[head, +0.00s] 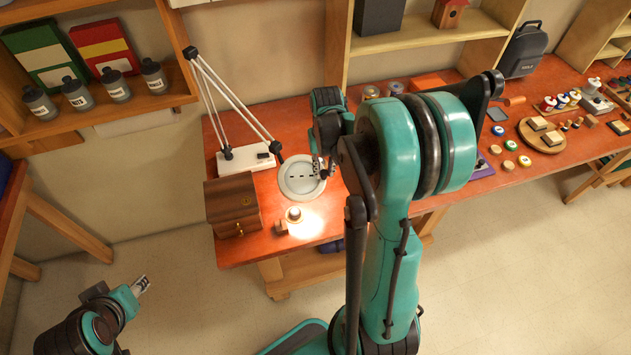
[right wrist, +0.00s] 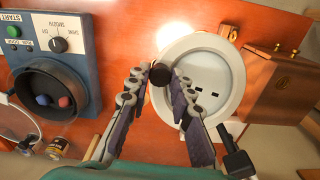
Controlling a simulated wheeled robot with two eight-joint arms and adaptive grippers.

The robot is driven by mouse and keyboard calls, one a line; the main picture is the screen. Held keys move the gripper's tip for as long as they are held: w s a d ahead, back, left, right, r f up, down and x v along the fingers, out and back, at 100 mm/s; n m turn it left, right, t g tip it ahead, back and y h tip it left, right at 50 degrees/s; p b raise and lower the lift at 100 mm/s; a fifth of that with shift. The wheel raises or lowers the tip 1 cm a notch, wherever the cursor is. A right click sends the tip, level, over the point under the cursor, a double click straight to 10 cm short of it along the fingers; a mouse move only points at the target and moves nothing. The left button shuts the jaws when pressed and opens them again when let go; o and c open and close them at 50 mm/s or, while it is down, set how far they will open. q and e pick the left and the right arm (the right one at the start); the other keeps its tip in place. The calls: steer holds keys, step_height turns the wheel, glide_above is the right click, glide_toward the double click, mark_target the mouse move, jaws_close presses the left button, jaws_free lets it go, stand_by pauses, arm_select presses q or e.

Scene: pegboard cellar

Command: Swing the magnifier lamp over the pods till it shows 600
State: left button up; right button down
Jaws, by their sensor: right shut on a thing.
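The magnifier lamp has a round white head (head: 301,178) on a jointed arm from a white base (head: 245,158). Its face shows dark dashes and no readable number. My right gripper (right wrist: 162,82) is shut on a dark round knob (right wrist: 160,74) at the rim of the lamp head (right wrist: 228,60). In the head view the right gripper (head: 322,169) is at the head's right side. A red and a blue piece, perhaps the pods (right wrist: 53,101), lie in a dark round holder, away from the lamp head. My left gripper (head: 141,285) is far from the bench; its jaws are unclear.
A wooden chest (head: 232,203) stands close left of the lamp head. A small item (head: 293,214) sits near the bright light patch. My right arm hides the middle bench.

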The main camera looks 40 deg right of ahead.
steer(key=w+d+n+b, duration=0.1)
steer(key=w+d+n, duration=0.1)
steer(key=w+d, duration=0.2)
steer(key=d, duration=0.3)
steer(key=shift+w+n, duration=0.25)
steer(key=shift+n, duration=0.05)
steer(key=shift+d, duration=0.1)
steer(key=c, duration=1.3)
jaws_free()
steer(key=shift+c, duration=0.2)
step_height(320, 180, up, 12)
